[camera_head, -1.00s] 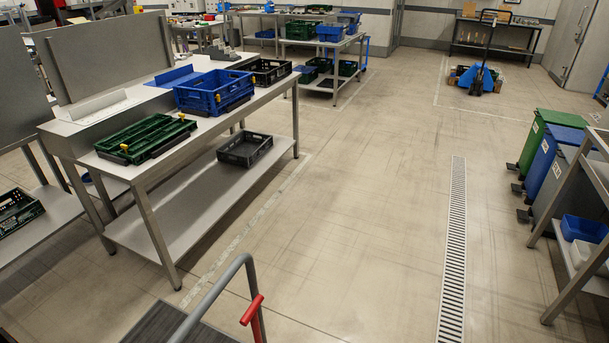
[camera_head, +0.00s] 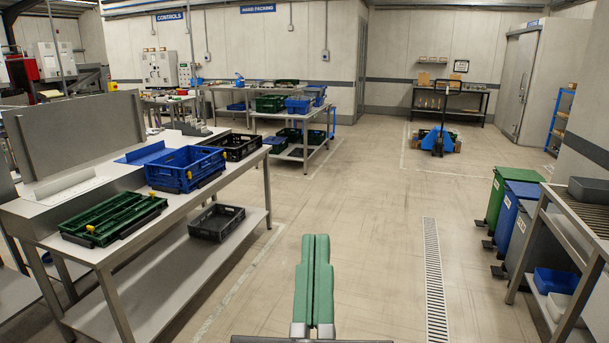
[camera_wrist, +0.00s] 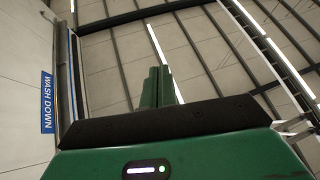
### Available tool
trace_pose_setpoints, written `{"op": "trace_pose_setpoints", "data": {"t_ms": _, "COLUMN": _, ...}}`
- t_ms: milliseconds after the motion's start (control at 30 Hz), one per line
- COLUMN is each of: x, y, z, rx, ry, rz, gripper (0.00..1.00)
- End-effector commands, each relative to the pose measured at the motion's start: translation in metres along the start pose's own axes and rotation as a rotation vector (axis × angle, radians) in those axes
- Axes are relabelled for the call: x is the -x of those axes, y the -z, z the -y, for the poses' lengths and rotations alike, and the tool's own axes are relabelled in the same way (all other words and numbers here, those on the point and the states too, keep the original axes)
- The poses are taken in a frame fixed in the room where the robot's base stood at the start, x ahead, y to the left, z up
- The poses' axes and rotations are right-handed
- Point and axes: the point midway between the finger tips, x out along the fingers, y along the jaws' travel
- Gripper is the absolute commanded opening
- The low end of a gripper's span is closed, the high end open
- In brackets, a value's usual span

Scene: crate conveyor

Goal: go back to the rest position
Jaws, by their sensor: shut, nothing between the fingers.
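My gripper (camera_head: 315,275) shows at the bottom middle of the head view, its two green fingers pressed together and pointing up. Nothing is between them. It stands over the open floor, to the right of the steel workbench and apart from it. In the wrist view my gripper (camera_wrist: 158,85) is also shut, with the ceiling beams and a wall behind it.
The steel workbench (camera_head: 185,295) at left carries a green crate (camera_head: 115,215), a blue crate (camera_head: 187,168) and a dark crate (camera_head: 233,146); a black crate (camera_head: 217,222) is on its lower shelf. Bins (camera_head: 510,215) and a roller table (camera_head: 590,210) stand at right. The middle floor is clear.

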Motion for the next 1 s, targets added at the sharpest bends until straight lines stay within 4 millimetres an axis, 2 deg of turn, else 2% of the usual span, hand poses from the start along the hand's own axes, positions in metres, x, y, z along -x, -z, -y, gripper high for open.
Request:
{"op": "trace_pose_setpoints", "data": {"t_ms": 33, "x": 0.011, "y": 0.03, "z": -0.001, "rx": -0.06, "ry": 0.015, "rz": -0.023, "gripper": 0.0}}
{"op": "trace_pose_setpoints", "data": {"t_ms": 100, "x": 0.03, "y": 0.065, "z": -0.001, "rx": -0.149, "ry": 0.047, "rz": -0.042, "gripper": 0.0}}
{"op": "trace_pose_setpoints", "data": {"t_ms": 133, "x": 0.012, "y": 0.081, "z": -0.003, "rx": -0.142, "ry": 0.045, "rz": -0.031, "gripper": 0.0}}
{"op": "trace_pose_setpoints", "data": {"t_ms": 367, "x": -0.04, "y": 0.155, "z": -0.009, "rx": -0.139, "ry": 0.045, "rz": -0.027, "gripper": 0.0}}
{"op": "trace_pose_setpoints", "data": {"t_ms": 700, "x": -0.136, "y": 0.3, "z": -0.021, "rx": -0.145, "ry": 0.051, "rz": -0.026, "gripper": 0.0}}
{"op": "trace_pose_setpoints", "data": {"t_ms": 800, "x": -0.16, "y": 0.336, "z": -0.024, "rx": -0.148, "ry": 0.053, "rz": -0.026, "gripper": 0.0}}
{"op": "trace_pose_setpoints", "data": {"t_ms": 900, "x": -0.176, "y": 0.361, "z": -0.026, "rx": -0.149, "ry": 0.055, "rz": -0.025, "gripper": 0.0}}
{"op": "trace_pose_setpoints", "data": {"t_ms": 1000, "x": -0.184, "y": 0.373, "z": -0.027, "rx": -0.15, "ry": 0.056, "rz": -0.025, "gripper": 0.0}}
